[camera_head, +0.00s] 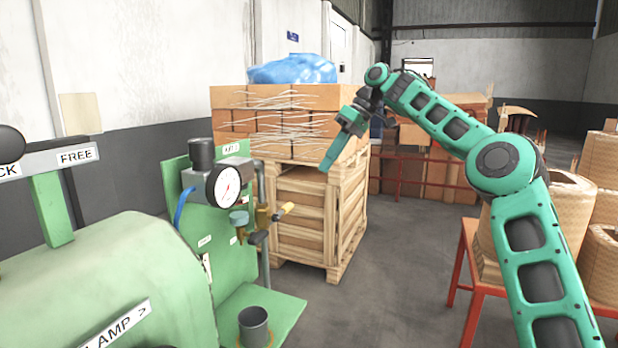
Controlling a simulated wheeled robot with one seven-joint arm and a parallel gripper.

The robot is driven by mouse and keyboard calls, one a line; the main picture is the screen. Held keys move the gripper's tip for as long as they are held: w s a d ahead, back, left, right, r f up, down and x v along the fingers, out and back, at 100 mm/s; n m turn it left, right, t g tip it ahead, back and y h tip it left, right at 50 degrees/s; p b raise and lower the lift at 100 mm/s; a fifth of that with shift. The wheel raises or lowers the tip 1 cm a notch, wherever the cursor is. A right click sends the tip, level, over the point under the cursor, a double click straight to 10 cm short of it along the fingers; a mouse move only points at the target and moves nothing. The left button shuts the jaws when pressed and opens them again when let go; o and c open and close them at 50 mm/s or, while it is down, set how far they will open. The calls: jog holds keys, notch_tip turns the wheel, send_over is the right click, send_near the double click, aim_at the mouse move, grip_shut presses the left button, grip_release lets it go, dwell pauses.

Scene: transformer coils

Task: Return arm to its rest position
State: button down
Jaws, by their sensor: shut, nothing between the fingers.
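My green and black arm reaches up from the lower right, bends at a high wrist and comes down toward the middle of the view. My gripper (331,158) hangs at its end, pointing down and left, with its fingers together and nothing held. It shows in front of the stacked cartons and wooden crate. From this one view I cannot tell how far it is from them. It appears apart from the green machine (140,275) at the left.
A pressure gauge (223,187) and a valve with a yellow handle (285,210) stick out from the machine. A wooden crate (300,225) carries cartons (240,122) and blue plastic (293,69). Coils (573,200) stand on a red-framed table (470,258) at right. Grey floor (390,280) lies open between.

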jog(key=s+d+f+m+h, duration=0.2)
jog(key=s+d+f+m, duration=0.2)
jog(key=s+d, duration=0.5)
jog(key=s+d+f+m+h, duration=0.35)
jog(key=s+d+f, duration=0.2)
jog(key=s, duration=0.55)
jog(key=s+d+f+m+h, duration=0.1)
jog(key=s+d+f+m, duration=0.3)
jog(key=s+d, duration=0.55)
jog(key=s+d+f+m, duration=0.2)
jog(key=s+f, duration=0.3)
jog(key=s, duration=0.6)
jog(key=s+d+f+m, duration=0.3)
jog(key=s+f+m, duration=0.1)
jog(key=s, duration=0.7)
jog(key=shift+s+f+t, duration=0.3)
jog(key=shift+s+f, duration=0.05)
jog(key=shift+f, duration=0.45)
jog(key=shift+w+f, duration=0.25)
jog(key=shift+w, duration=0.45)
